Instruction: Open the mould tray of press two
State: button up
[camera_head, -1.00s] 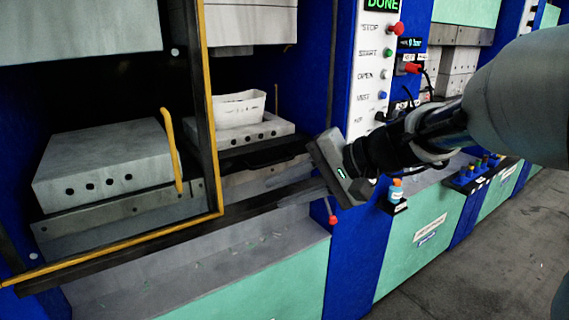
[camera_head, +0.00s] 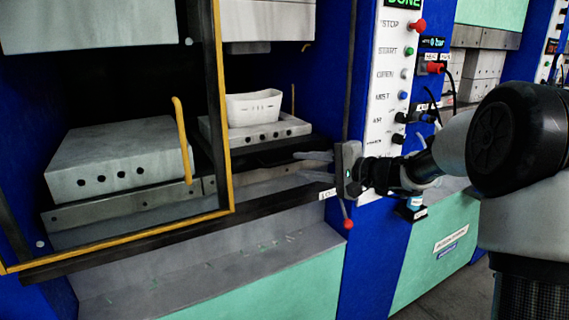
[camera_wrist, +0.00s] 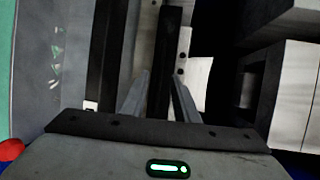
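My gripper (camera_head: 315,166) is at the right edge of the press opening, with its fingers pointing left into it. Its two fingers are apart, with nothing seen held. In the wrist view my gripper (camera_wrist: 160,100) has a dark bar (camera_wrist: 164,55) lying between and beyond the fingers; I cannot tell whether they touch it. A grey mould block (camera_head: 262,130) with a row of holes sits just left of the fingers and carries a white bin-shaped part (camera_head: 254,107). No number on this press is readable.
A yellow-edged guard frame (camera_head: 223,120) stands across the opening. Another holed mould block (camera_head: 115,160) is behind it at left. A button panel (camera_head: 385,100) with DONE on its display is right of the opening. A red-knobbed lever (camera_head: 348,223) hangs below my gripper.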

aim_at(286, 163)
jog(key=x, duration=0.7)
grip_shut()
